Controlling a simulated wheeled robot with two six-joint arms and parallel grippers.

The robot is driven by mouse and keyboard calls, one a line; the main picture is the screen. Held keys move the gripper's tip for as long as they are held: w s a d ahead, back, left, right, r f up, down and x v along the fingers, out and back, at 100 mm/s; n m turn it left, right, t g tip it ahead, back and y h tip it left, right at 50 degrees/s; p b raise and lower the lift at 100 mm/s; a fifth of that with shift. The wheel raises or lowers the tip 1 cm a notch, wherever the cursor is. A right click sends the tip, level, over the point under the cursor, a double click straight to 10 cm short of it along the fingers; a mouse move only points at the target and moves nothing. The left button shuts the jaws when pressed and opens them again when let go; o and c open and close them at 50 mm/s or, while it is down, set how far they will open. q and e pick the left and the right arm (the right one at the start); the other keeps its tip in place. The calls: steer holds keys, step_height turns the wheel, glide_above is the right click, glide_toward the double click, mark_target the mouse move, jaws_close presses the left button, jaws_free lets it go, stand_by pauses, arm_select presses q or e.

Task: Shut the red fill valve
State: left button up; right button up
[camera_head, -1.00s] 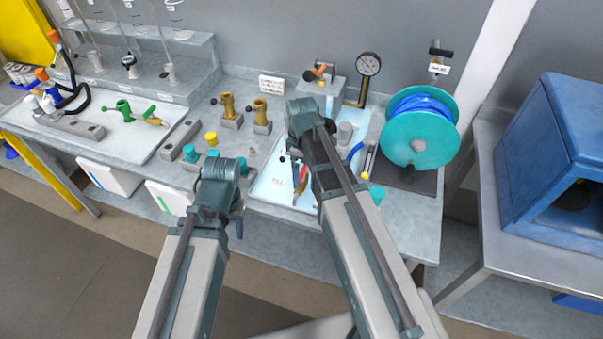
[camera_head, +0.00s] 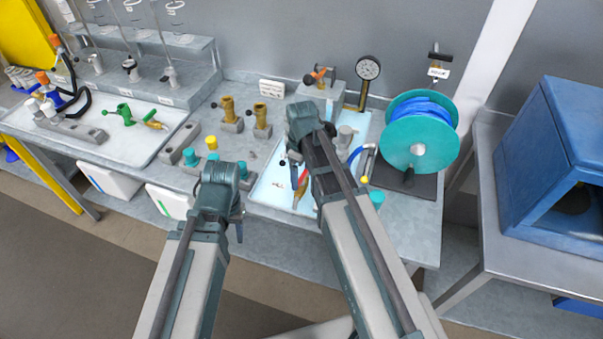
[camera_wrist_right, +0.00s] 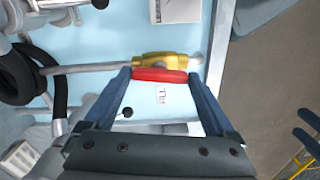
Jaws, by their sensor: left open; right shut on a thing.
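The red fill valve has a brass-yellow body (camera_wrist_right: 160,60) and a red handle (camera_wrist_right: 160,76), seen in the right wrist view on a pale blue tray near its edge. My right gripper (camera_wrist_right: 158,78) has a blue finger at each end of the handle and is shut on it. In the head view the red handle (camera_head: 302,181) and part of the valve show beside my right forearm, which hides most of that gripper. My left gripper (camera_head: 239,212) is open and empty in front of the bench, left of the tray; its fingers are mostly hidden.
A pressure gauge (camera_head: 368,68) stands behind the tray. A teal hose reel (camera_head: 419,148) stands on its right. Brass fittings (camera_head: 228,108) stand at the back left. Dark hoses (camera_wrist_right: 20,75) lie left of the valve in the right wrist view.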

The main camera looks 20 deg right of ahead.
steer(key=m, duration=0.4)
steer(key=shift+m, duration=0.3)
steer(key=m, duration=0.3)
steer(key=shift+m, duration=0.3)
steer(key=m, duration=0.4)
steer(key=shift+m, duration=2.1)
steer(key=o, duration=1.1)
steer(key=shift+c, duration=0.2)
steer(key=shift+r, duration=0.1)
